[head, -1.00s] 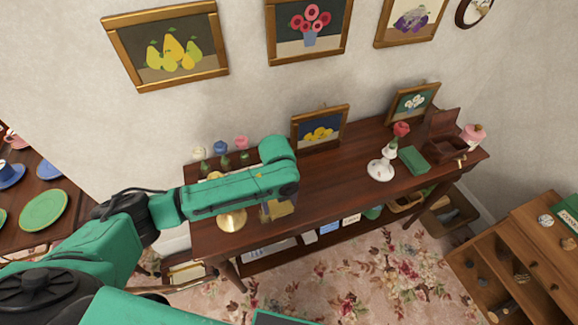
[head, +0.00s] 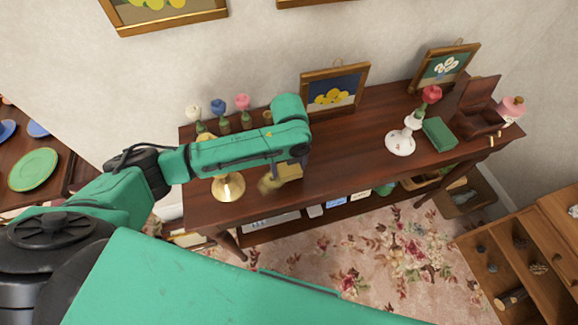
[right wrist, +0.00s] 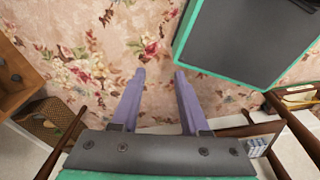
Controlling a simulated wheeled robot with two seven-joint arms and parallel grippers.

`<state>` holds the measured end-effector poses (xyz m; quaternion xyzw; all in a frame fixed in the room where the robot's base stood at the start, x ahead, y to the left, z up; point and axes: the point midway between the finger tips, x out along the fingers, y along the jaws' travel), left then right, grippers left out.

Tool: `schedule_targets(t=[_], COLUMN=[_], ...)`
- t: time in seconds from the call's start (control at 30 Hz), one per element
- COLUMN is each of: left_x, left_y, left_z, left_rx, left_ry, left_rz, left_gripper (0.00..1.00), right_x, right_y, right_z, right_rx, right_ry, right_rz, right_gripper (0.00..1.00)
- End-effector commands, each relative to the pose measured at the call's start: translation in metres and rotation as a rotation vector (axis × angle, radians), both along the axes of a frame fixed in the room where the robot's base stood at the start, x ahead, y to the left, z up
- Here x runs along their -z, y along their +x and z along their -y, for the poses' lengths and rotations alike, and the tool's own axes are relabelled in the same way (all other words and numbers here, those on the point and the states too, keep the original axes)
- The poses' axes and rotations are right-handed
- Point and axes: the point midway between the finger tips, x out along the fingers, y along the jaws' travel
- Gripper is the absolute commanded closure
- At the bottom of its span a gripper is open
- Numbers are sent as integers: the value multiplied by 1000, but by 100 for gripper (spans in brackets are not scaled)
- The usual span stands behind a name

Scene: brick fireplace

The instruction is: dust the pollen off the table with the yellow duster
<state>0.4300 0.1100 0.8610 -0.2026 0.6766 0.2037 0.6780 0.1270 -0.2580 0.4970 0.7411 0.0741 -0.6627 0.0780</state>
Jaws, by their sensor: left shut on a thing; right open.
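The dark wooden table (head: 350,165) stands along the wall in the head view. My left gripper (head: 284,170) is low over its front part and shut on the yellow duster (head: 287,174). The gripper and forearm hide part of the duster and the table behind it. I cannot tell whether the duster touches the tabletop. No pollen can be made out at this size. My right gripper (right wrist: 160,74) shows in the right wrist view, its purple fingers apart and empty above the flowered carpet.
A brass candlestick (head: 228,187) stands left of the duster, with several small flower vases behind. A framed lemon picture (head: 334,88) stands at the back. A white vase with a red rose (head: 401,140), a green box (head: 439,134) and a wooden box (head: 478,122) are at the right. The table's middle is clear.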

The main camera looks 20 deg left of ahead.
Motion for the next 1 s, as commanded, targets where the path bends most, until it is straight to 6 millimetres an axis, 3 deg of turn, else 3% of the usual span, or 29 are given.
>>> schedule_targets(t=[0.3, 1.0], left_x=[-1, 10], left_y=[0, 0], left_z=[0, 0], left_rx=[0, 0], left_ry=[0, -1], left_rz=[0, 0], left_gripper=[58, 58], right_x=[0, 5], right_y=[-15, -13], right_z=[3, 3], right_rx=[1, 0], right_ry=[-5, -5], right_rz=[-23, -21], right_gripper=[55, 55])
